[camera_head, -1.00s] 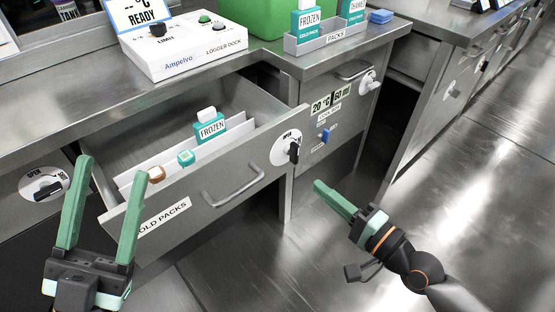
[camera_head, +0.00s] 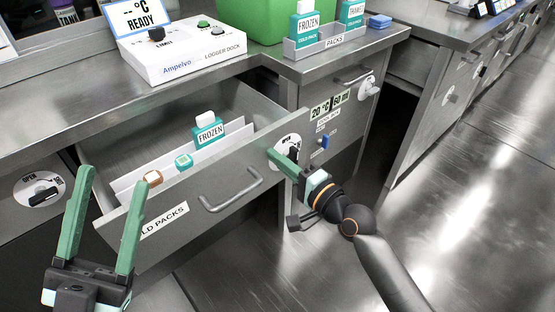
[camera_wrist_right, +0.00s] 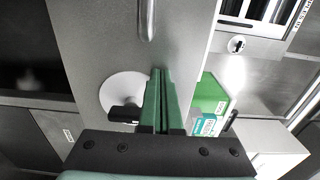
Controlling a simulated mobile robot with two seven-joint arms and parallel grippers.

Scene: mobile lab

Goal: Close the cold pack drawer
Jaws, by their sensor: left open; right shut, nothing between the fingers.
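The cold pack drawer (camera_head: 168,213) stands pulled out, with a label partly hidden by my left gripper and a bar handle (camera_head: 230,191) on its front. Inside are a teal and white FROZEN pack (camera_head: 209,130), dividers and two small items. A round white dial with a black knob sits at the front's right end; the dial also shows in the right wrist view (camera_wrist_right: 120,88). My right gripper (camera_head: 272,153) is shut and empty, its fingertips over the dial in the head view; I cannot tell if they touch. My left gripper (camera_head: 115,180) is open and empty before the drawer's left end.
A white logger dock (camera_head: 180,50), a sign, a green bin (camera_head: 262,20) and a packs tray (camera_head: 335,42) stand on the counter above. A neighbouring cabinet (camera_head: 340,115) with its own dial is right of the drawer. The floor at right is clear.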

